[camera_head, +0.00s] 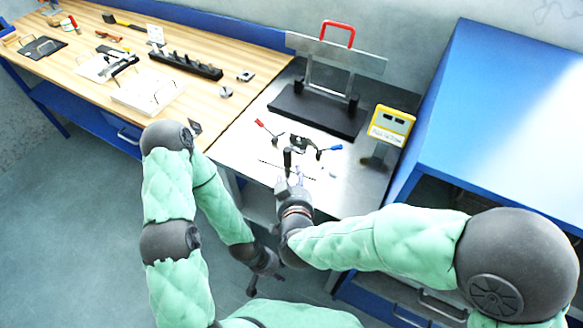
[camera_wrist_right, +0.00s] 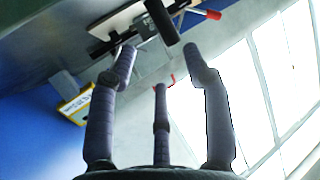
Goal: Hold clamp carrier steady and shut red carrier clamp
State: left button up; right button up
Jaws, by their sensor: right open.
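The clamp carrier (camera_head: 302,143) lies on the grey metal bench top, with a dark upright post (camera_head: 288,157) at its near side. The red clamp handle (camera_head: 260,123) sticks out to its left and the blue handle (camera_head: 336,147) to its right. In the right wrist view, a dark cylinder (camera_wrist_right: 162,22) lies just beyond the fingertips, and a red handle (camera_wrist_right: 207,14) shows near the top. My right gripper (camera_head: 290,180) is open and empty just in front of the post; its spread fingers also show in the wrist view (camera_wrist_right: 158,55). My left gripper (camera_head: 252,286) hangs low before the bench; its fingers are unclear.
Behind the carrier stands a dark base (camera_head: 316,112) with a metal frame and red handle. A yellow sign (camera_head: 391,125) stands to the right, near a blue cabinet (camera_head: 490,110). The wooden bench (camera_head: 110,75) at left holds trays, tools and a black rack (camera_head: 186,66).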

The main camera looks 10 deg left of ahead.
aim_at(290, 159)
jog(key=shift+w+f, duration=0.2)
jog(key=shift+w, duration=0.05)
jog(key=b+x, duration=0.3)
jog(key=x, duration=0.5)
jog(key=shift+w+a+f, duration=0.1)
jog(key=shift+w+f, duration=0.15)
jog(key=shift+f, duration=0.05)
jog(key=shift+w+a+f+b, duration=0.15)
jog(key=shift+w+b, duration=0.15)
jog(key=shift+w, duration=0.25)
jog(key=c, duration=1)
jog(key=o, duration=1.2)
grip_shut()
